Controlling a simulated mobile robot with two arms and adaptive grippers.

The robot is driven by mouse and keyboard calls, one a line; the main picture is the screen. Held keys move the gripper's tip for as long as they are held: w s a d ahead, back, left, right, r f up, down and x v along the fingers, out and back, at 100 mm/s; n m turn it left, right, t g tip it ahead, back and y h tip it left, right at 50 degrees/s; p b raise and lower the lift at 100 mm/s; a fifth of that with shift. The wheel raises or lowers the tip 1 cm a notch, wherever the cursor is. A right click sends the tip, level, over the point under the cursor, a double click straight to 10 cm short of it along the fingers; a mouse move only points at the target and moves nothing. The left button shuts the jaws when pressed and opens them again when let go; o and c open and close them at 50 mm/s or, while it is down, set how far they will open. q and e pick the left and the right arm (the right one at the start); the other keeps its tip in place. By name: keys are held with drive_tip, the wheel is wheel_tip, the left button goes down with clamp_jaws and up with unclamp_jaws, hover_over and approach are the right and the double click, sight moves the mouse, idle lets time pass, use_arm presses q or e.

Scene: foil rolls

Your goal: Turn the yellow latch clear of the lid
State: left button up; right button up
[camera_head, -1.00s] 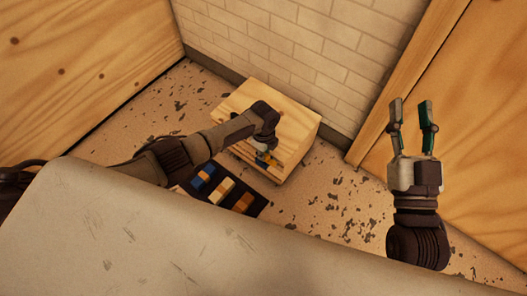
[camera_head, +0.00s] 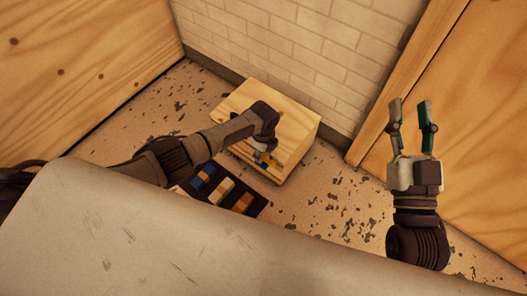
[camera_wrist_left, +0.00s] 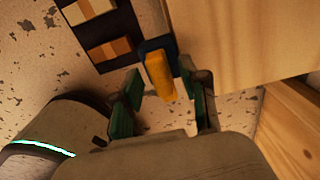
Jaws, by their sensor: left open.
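The yellow latch (camera_wrist_left: 159,75) stands on a blue part at the edge of the wooden box (camera_head: 245,98) in the left wrist view. It lies between the two fingers of my left gripper (camera_wrist_left: 160,82), which is open. Contact with the fingers cannot be told. In the head view the yellow latch (camera_head: 262,158) shows small at the box's front, partly hidden by my left gripper (camera_head: 264,149). Which part is the lid is not clear. My right gripper (camera_head: 411,112) is open and empty at the right, away from the box.
A dark tray (camera_head: 258,208) with blue, cream and orange pieces lies in front of the box. A brick wall (camera_head: 300,50) stands behind the box, with wooden panels left and right. The speckled floor (camera_head: 335,195) right of the box is clear. A pale surface fills the foreground.

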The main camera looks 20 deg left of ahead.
sight(264, 154)
use_arm(q)
drive_tip(key=shift+r, duration=0.1)
wheel_tip(264, 154, up, 12)
idle(0.5)
